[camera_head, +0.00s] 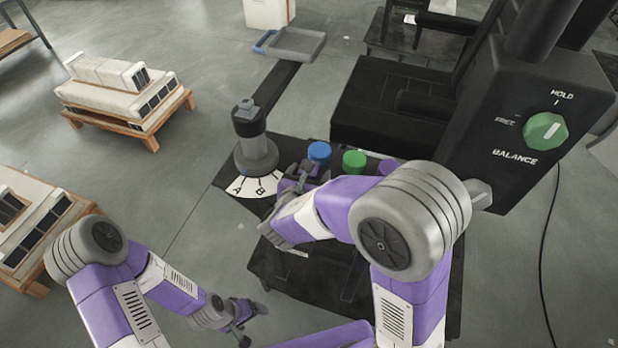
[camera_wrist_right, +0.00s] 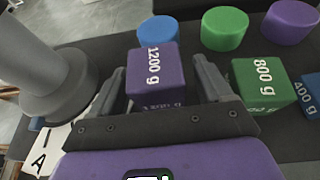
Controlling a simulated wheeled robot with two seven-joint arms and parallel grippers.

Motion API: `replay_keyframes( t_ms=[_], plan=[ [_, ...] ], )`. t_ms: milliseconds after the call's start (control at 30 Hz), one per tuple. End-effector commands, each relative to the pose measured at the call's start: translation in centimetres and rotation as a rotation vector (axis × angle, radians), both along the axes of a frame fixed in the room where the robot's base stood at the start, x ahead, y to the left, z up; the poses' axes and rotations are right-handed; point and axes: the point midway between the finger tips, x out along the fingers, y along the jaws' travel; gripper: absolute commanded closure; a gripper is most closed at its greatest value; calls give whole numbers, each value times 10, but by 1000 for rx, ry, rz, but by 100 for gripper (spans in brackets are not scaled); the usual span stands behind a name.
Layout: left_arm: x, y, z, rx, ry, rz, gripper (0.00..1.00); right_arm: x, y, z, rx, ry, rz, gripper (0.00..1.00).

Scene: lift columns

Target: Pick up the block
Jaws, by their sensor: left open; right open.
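My right gripper (camera_head: 306,176) is at the black table, beside the grey knob. In the right wrist view its two fingers (camera_wrist_right: 158,76) are apart. A purple block (camera_wrist_right: 154,68) marked "1200 g" shows between them, with a visible gap on the right side and little on the left. I cannot tell whether a finger touches it. A green block (camera_wrist_right: 265,84) marked "800 g" stands to the right, outside the fingers. A blue block (camera_wrist_right: 311,88) is cut off at the right edge. My left gripper (camera_head: 250,322) is open and empty, low over the floor. The right gripper hides the blocks in the head view.
Blue (camera_head: 319,152), green (camera_head: 354,160) and purple (camera_head: 388,167) round pieces stand in a row behind the blocks. A grey knob (camera_head: 257,152) on an A/B dial stands left. A black housing with a green "BALANCE" dial (camera_head: 545,132) rises at right.

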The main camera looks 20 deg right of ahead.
Motion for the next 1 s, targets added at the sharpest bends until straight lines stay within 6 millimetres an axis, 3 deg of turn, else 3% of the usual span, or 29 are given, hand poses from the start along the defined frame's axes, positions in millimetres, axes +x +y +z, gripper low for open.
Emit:
replay_keyframes(
  t_ms=[133,400,900,1000],
  plan=[
    [0,0,-6,0,0,0,18,13,-8,-7,0,0,0,21],
    [0,0,-5,0,-1,0,18,16,-9,-6,1,0,2,21],
    [0,0,-5,0,-1,0,18,15,-8,-6,0,0,1,98],
    [0,0,-5,0,-1,0,18,15,-8,-6,0,0,1,100]
  ],
)
